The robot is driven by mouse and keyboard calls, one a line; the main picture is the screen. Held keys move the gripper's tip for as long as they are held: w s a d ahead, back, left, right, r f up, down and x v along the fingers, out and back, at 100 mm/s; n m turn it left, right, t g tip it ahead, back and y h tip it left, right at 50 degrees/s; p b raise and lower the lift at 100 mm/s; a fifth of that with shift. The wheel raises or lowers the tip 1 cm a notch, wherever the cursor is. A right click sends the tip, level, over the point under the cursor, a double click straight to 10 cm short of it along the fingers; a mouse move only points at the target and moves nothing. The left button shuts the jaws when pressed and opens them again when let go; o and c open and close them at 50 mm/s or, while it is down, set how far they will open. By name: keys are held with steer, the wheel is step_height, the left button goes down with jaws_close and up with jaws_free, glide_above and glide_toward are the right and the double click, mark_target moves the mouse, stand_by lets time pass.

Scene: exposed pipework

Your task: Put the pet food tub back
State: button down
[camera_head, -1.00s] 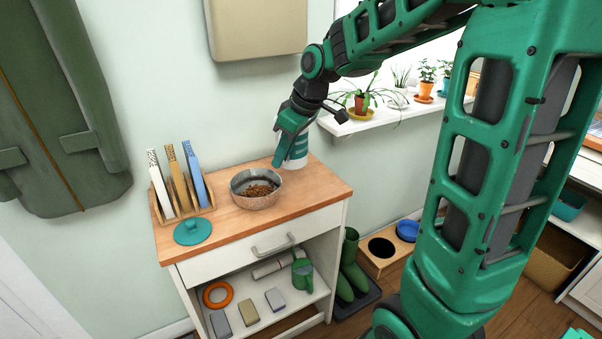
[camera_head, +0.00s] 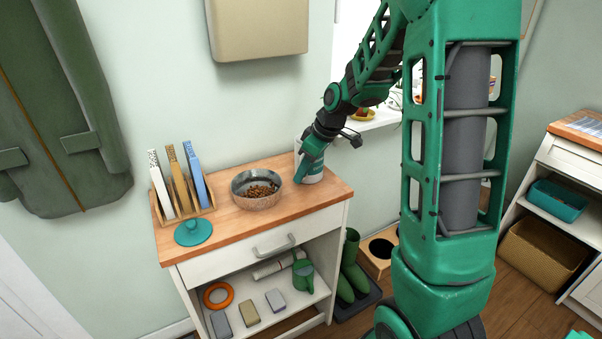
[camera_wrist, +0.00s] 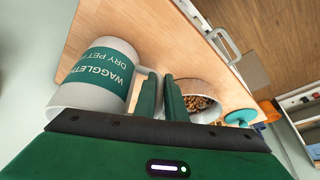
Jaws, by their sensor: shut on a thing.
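The pet food tub (camera_head: 313,171) is white with a teal label and stands about upright at the back right of the wooden cabinet top (camera_head: 252,226). Whether its base touches the wood I cannot tell. In the wrist view the tub (camera_wrist: 108,73) shows its "DRY PET" lettering and a pale handle. My gripper (camera_head: 302,176) is shut on that handle; its fingers (camera_wrist: 163,97) hide most of it. A metal bowl (camera_head: 257,199) of brown kibble sits left of the tub, apart from it.
A teal round lid-like piece with a knob (camera_head: 193,232) lies at the front left of the top. A wooden rack (camera_head: 186,212) with upright packets stands behind it. The wall is close behind. The top's front right is clear.

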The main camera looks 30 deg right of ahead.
steer(key=c, duration=1.8)
jaws_free()
steer(key=v, duration=1.2)
steer(key=s+f+m+g+h, duration=0.1)
steer(key=s+m, duration=0.3)
steer(key=s, duration=0.6)
steer(key=s+f+m+g, duration=0.1)
steer(key=s+f+m, duration=0.2)
steer(key=s, duration=0.7)
steer(key=s+d+f+m+g+h, duration=0.1)
steer(key=s+f+m, duration=0.1)
steer(key=s+m, duration=0.4)
steer(key=shift+s+g+h, duration=0.3)
steer(key=shift+s+g, duration=0.1)
steer(key=shift+s, duration=1.7)
